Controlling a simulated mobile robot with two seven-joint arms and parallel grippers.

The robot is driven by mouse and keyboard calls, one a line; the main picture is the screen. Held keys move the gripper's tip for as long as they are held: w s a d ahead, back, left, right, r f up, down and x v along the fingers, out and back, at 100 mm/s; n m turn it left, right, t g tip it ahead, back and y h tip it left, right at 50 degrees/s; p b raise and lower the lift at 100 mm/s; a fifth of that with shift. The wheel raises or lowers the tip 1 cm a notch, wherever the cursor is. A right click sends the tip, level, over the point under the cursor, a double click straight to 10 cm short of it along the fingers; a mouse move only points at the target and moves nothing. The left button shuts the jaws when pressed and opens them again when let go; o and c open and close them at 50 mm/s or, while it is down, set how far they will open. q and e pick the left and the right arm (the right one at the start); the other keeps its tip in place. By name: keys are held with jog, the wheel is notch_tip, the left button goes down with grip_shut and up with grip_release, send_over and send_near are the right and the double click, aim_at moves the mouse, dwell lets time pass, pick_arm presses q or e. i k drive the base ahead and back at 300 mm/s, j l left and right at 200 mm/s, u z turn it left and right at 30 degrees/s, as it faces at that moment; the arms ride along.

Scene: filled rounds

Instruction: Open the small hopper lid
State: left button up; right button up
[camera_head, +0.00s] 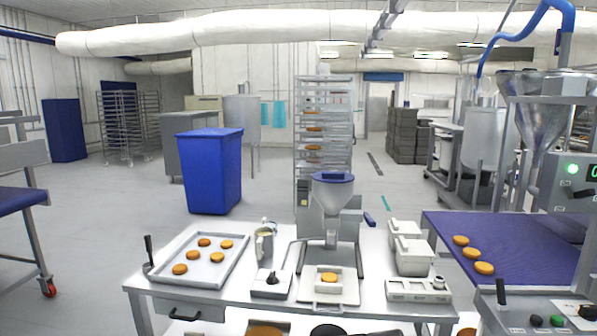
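The small hopper (331,196) is a pale grey funnel on a stand at the back middle of the white table. Its blue lid (333,176) lies across the top of the funnel and looks shut. Below the hopper, a filled round (328,277) sits on a light plate at the table's front. Neither of my grippers shows in the head view.
On the table (200,297) are a tray (215,281) of several rounds at left, a metal jug (264,243), a small control box (268,284), and white lidded containers (413,256) at right. A blue conveyor (500,240) with rounds runs along the right. A tall rack stands behind the hopper.

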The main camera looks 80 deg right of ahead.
aim_at(333, 177)
jog(key=z, duration=0.4)
jog(key=j+z, duration=0.1)
jog(key=z, duration=0.65)
jog(key=j+z, duration=0.1)
jog(key=z, duration=0.25)
